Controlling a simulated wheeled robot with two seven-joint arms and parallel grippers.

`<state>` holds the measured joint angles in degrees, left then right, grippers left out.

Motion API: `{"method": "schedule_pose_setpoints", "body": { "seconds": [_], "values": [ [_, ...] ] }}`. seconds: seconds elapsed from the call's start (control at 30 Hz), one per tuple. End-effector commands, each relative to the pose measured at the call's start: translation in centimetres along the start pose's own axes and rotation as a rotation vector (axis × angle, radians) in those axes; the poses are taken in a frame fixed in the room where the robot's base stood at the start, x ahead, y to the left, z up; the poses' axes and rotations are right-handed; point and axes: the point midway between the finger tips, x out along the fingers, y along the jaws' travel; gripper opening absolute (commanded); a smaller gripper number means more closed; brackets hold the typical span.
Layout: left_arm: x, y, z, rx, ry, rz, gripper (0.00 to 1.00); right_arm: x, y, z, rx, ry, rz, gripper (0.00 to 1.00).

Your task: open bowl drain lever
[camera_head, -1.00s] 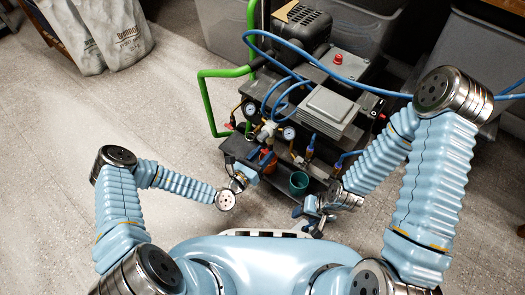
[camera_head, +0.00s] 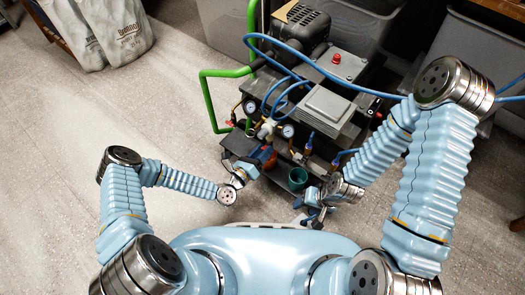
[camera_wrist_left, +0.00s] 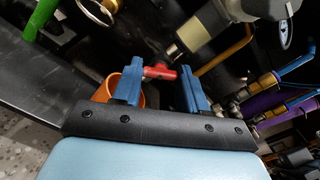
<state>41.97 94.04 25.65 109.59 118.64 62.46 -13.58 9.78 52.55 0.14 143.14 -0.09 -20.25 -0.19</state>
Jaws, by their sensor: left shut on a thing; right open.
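The red drain lever (camera_wrist_left: 160,73) lies between the two blue fingers of my left gripper (camera_wrist_left: 160,87) in the left wrist view. The gripper is shut on it; the far finger's contact is hard to make out. An orange bowl (camera_wrist_left: 122,88) shows partly behind the left finger. In the head view my left gripper (camera_head: 243,173) is at the front left of the compressor cart, beside the orange bowl (camera_head: 267,156). My right gripper (camera_head: 313,211) is open and empty at the cart's front right, below a teal cup.
The cart carries pressure gauges (camera_head: 288,131), blue hoses (camera_head: 290,65) and a grey finned box (camera_head: 325,108). The teal cup (camera_head: 298,178) stands on its front shelf. A green pipe frame (camera_head: 208,100) rises at the left.

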Motion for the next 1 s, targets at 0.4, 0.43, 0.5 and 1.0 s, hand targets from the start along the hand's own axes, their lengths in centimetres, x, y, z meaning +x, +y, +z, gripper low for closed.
{"method": "schedule_pose_setpoints", "body": {
  "seconds": [0.4,0.43,0.5,1.0],
  "values": [
    [0.0,0.0,0.0,0.001,0.001,0.0,0.68,0.0,0.0,0.0,0.0,0.0,0.0,0.53],
    [0.0,0.0,0.0,0.001,0.001,0.0,0.68,0.0,0.0,0.0,0.0,0.0,0.0,0.53],
    [0.0,0.0,0.0,0.001,0.001,0.0,0.68,0.0,0.0,0.0,0.0,0.0,0.0,0.53],
    [-7.9,0.1,0.1,0.0,0.001,0.004,0.68,-1.0,-0.3,-0.1,0.001,0.002,0.002,0.53]
  ]
}}
